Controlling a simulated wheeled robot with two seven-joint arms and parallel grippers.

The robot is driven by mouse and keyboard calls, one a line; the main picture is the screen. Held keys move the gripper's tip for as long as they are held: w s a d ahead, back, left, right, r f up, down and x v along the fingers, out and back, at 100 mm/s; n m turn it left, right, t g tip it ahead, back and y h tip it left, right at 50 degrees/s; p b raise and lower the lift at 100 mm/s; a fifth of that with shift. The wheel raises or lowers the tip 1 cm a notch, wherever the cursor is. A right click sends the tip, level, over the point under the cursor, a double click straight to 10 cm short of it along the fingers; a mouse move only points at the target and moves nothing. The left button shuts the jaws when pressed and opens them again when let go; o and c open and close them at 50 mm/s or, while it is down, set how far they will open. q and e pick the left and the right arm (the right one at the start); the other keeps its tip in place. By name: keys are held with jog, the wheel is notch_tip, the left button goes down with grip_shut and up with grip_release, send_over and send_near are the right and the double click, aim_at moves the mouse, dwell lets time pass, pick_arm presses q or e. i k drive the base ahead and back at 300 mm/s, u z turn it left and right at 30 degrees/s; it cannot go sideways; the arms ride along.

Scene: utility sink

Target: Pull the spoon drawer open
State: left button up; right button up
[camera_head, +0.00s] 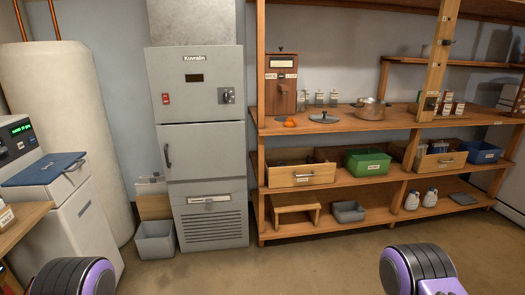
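Two wooden drawers sit on the middle level of the wooden shelf unit. The left drawer (301,183) has a pale front with a metal handle and a small white label. Its dark inside shows over the front edge, and I cannot make out what it holds. The right drawer (441,168) also has a handle and a label, and grey and blue items show above its front. The labels are too small to read, so I cannot tell which is the spoon drawer. Neither of my grippers is in view; only purple and black parts of my arms show at the bottom edge.
A green bin (367,166) stands between the drawers, with a blue bin (482,152) at the right. A pot (371,108) is on the level above. A grey cabinet (205,150) stands left of the shelf. The floor (310,262) before the shelf is clear.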

aim_at(320, 171)
jog(key=i, duration=1.4)
jog(key=z, duration=2.15)
jog(key=i, duration=2.3)
jog(key=u, duration=2.4)
